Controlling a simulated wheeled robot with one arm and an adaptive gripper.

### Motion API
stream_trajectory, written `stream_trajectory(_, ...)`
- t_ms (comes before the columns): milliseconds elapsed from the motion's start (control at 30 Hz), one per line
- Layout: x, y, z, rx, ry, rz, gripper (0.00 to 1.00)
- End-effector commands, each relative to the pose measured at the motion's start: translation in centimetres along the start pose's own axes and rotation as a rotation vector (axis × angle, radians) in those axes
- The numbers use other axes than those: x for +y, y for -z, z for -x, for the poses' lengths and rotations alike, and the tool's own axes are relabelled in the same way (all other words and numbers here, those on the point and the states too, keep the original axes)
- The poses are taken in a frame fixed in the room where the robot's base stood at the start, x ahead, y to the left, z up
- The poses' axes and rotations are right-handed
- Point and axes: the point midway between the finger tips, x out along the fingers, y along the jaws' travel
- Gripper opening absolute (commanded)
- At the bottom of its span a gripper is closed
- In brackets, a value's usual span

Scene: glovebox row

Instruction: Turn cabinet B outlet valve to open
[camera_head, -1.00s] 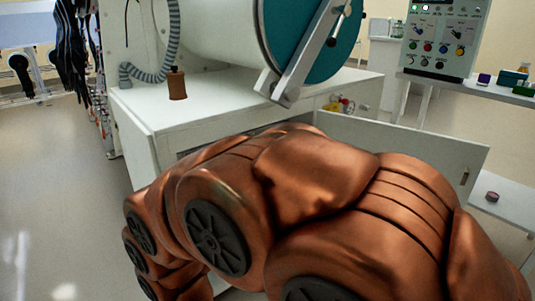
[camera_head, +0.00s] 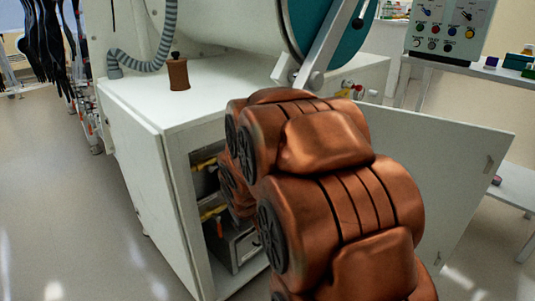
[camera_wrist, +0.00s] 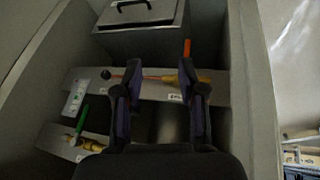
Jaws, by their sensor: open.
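My gripper (camera_wrist: 160,75) is open in the wrist view, its two dark fingers apart inside an open cabinet. Past the fingertips is a grey panel (camera_wrist: 222,88) carrying a yellow valve body (camera_wrist: 172,79) with an orange handle (camera_wrist: 187,48) pointing up, partly behind the right finger. A thin orange rod and a dark round knob (camera_wrist: 105,73) lie left of it. Lower left, another yellow valve (camera_wrist: 92,146) has a green handle (camera_wrist: 82,119). I cannot read which is the outlet. In the head view, yellow parts (camera_head: 213,212) show inside the cabinet (camera_head: 181,185); my arm hides the gripper.
A grey box (camera_wrist: 140,40) with a black handle sits beyond the panel. The cabinet walls are close on both sides. The white door (camera_head: 455,175) stands open at right. A brown bottle (camera_head: 178,74) stands on top. The floor at left is clear.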

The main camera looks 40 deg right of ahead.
Motion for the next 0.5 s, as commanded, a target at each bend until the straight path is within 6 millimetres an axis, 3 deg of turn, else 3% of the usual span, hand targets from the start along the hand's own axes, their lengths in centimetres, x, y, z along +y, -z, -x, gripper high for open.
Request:
stream_trajectory(33, 1.6, 1.2, -1.3, 0.046, -0.011, -0.014, 0.40)
stream_trajectory(200, 6.2, 5.8, -4.3, 0.248, -0.030, -0.037, 0.40)
stream_trajectory(500, 13.0, 11.0, -7.0, 0.606, -0.003, -0.074, 0.40)
